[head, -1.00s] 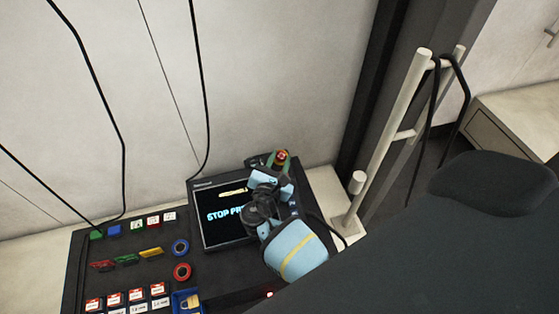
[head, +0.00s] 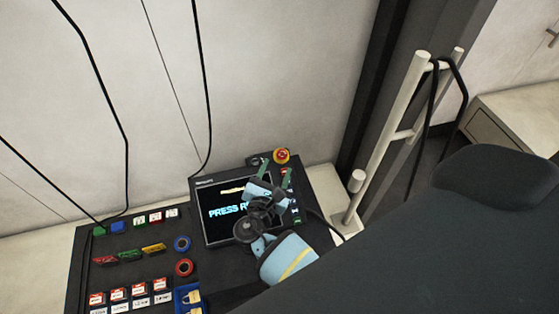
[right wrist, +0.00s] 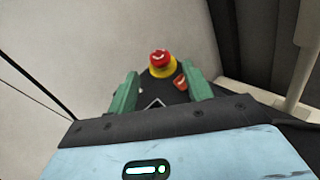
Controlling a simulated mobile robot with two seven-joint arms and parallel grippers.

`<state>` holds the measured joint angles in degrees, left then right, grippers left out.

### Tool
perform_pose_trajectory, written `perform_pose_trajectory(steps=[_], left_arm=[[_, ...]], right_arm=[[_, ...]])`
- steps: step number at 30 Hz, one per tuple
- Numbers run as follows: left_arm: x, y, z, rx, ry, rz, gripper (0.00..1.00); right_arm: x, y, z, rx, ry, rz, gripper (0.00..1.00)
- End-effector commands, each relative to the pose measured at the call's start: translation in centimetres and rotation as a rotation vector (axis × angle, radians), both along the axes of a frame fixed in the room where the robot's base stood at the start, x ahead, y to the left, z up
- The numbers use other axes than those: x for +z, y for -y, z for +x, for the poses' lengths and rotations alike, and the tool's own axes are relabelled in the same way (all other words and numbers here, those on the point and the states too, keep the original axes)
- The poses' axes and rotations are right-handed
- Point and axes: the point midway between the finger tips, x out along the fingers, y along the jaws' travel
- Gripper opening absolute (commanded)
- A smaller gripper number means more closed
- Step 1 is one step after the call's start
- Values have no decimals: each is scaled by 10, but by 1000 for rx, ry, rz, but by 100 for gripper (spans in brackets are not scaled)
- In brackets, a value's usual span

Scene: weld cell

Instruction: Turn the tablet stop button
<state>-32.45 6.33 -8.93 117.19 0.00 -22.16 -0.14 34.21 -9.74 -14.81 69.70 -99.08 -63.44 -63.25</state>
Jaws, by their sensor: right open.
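The tablet (head: 222,242) lies on the dark panel, and its screen shows large text, partly hidden by my right gripper, that begins "PRESS R". The red stop button with its yellow base (head: 282,156) sits at the tablet's top right corner. It also shows in the right wrist view (right wrist: 161,60), beyond the fingertips. My right gripper (head: 274,176) has green fingers and is open and empty, a little short of the button and apart from it. In the right wrist view the fingers (right wrist: 157,85) stand either side of the line to the button. My left gripper is not in view.
The panel (head: 140,268) holds blue and red rings, coloured tags, padlocks and a blue bin (head: 187,298) left of the tablet. A pale post (head: 395,125) with a hanging cable stands to the right. Black cables hang along the wall.

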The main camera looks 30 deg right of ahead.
Motion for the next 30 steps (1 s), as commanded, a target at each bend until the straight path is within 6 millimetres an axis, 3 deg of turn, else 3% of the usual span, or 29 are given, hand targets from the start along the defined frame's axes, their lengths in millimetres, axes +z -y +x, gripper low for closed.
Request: perform_pose_trajectory(steps=[10, 26, 30], left_arm=[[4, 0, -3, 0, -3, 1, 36], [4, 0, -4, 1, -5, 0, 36], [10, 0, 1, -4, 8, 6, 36]], right_arm=[[2, -22, -21, 1, 0, 1, 50], [1, -21, -22, 0, -1, 5, 50], [-14, -9, -37, -8, -11, 93, 50]])
